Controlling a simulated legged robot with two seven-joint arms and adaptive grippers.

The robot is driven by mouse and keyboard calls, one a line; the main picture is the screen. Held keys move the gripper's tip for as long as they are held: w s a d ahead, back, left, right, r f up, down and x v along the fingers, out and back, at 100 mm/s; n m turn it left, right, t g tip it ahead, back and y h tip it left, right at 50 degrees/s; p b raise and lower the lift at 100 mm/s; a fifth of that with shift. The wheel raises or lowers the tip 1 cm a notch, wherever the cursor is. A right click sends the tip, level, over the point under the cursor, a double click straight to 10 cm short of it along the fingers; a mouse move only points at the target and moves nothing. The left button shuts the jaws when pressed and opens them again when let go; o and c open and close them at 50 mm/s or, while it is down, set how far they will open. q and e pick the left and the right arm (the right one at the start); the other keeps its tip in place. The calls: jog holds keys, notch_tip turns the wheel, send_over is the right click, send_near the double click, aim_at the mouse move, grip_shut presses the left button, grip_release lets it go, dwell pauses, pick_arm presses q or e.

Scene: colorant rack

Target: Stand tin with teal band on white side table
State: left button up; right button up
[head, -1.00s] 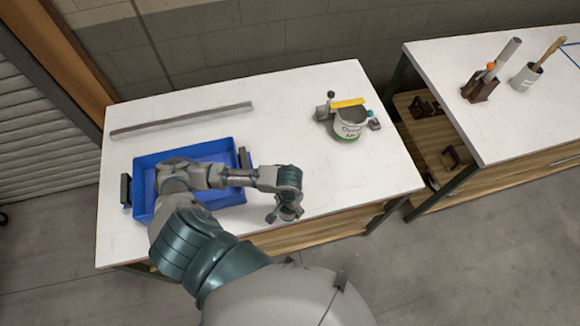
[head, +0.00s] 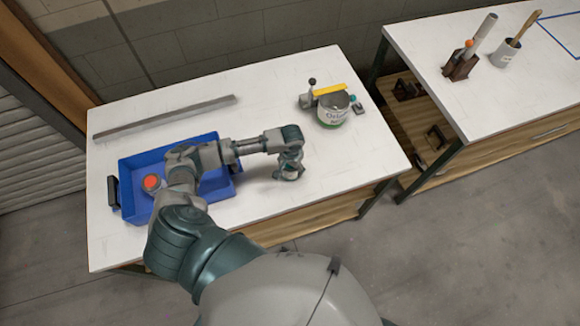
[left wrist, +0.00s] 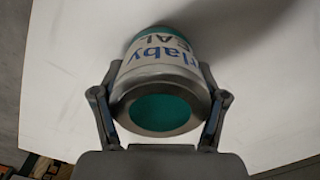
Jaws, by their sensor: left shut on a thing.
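My left gripper (head: 288,174) is over the front middle of the near white table (head: 250,110). In the left wrist view its fingers (left wrist: 160,112) are shut on both sides of a tin (left wrist: 165,72) with a white label, part of the lettering, a teal band and a teal round end facing the camera. In the head view the tin is small and mostly hidden by the gripper. I cannot tell whether it touches the tabletop. A second white-topped table (head: 460,40) stands at the right. My right gripper is not in view.
A blue tray (head: 132,172) with a red-topped round thing (head: 151,182) lies left of the gripper. A green-banded tin (head: 332,112) under a yellow bar (head: 331,89) stands back right. A grey bar (head: 165,117) lies behind. The right table holds a brown holder (head: 460,66) and a cup (head: 503,54).

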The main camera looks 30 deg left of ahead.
pick_arm(q)
jog(key=shift+d, duration=0.45)
jog(key=o, duration=1.7)
jog(key=shift+d, duration=0.1)
jog(key=shift+c, duration=0.2)
jog(key=shift+a+f, duration=0.1)
jog(key=shift+a, duration=0.6)
jog(key=r, duration=1.1)
jog(key=shift+d+r, duration=0.15)
jog(key=shift+d, duration=0.25)
jog(key=shift+a+r, duration=0.25)
jog(key=shift+r, duration=0.2)
jog(key=shift+d, duration=0.2)
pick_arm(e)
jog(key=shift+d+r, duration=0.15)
